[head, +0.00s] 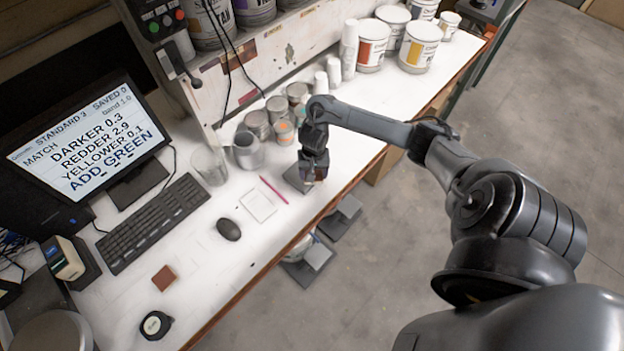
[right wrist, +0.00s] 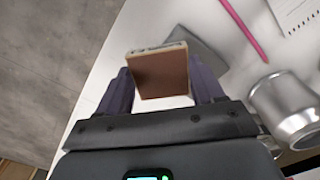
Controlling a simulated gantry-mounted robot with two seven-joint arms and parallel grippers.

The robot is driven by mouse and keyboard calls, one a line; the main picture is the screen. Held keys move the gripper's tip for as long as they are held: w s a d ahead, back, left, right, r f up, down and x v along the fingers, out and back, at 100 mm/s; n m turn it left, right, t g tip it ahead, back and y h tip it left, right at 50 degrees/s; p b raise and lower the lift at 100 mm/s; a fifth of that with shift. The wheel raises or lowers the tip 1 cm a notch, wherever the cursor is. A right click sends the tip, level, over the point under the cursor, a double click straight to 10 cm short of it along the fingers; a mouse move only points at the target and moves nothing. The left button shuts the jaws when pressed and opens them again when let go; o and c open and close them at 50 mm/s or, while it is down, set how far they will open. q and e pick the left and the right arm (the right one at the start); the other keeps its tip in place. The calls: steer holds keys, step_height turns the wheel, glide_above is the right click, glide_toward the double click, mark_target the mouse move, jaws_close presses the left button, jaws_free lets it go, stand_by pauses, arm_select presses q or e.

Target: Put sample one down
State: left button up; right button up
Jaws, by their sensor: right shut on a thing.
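My right gripper (head: 313,176) is shut on a flat brown-red sample block (right wrist: 160,74) with a pale rim. In the right wrist view the block sits between the two dark fingers (right wrist: 160,92). The gripper points down over a dark grey plate (head: 295,179) on the white bench near its front edge. The grey plate also shows behind the block in the right wrist view (right wrist: 203,54). I cannot tell whether the block touches the plate. A second brown-red square (head: 164,277) lies on the bench at the lower left. My left gripper is out of view.
A pink pencil (head: 274,190), a white pad (head: 258,205) and a mouse (head: 228,229) lie left of the gripper. A metal cup (head: 247,151), a glass (head: 209,168) and several small cans (head: 257,124) stand behind. A monitor (head: 84,146) and keyboard (head: 154,222) are at left.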

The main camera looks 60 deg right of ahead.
steer(key=shift+w+f, duration=0.25)
steer(key=shift+w, duration=0.05)
step_height(320, 180, down, 4)
steer(key=shift+r+b, duration=0.2)
steer(key=shift+b, duration=0.15)
steer(key=shift+f, duration=0.1)
steer(key=shift+f, duration=0.1)
steer(key=o, duration=1)
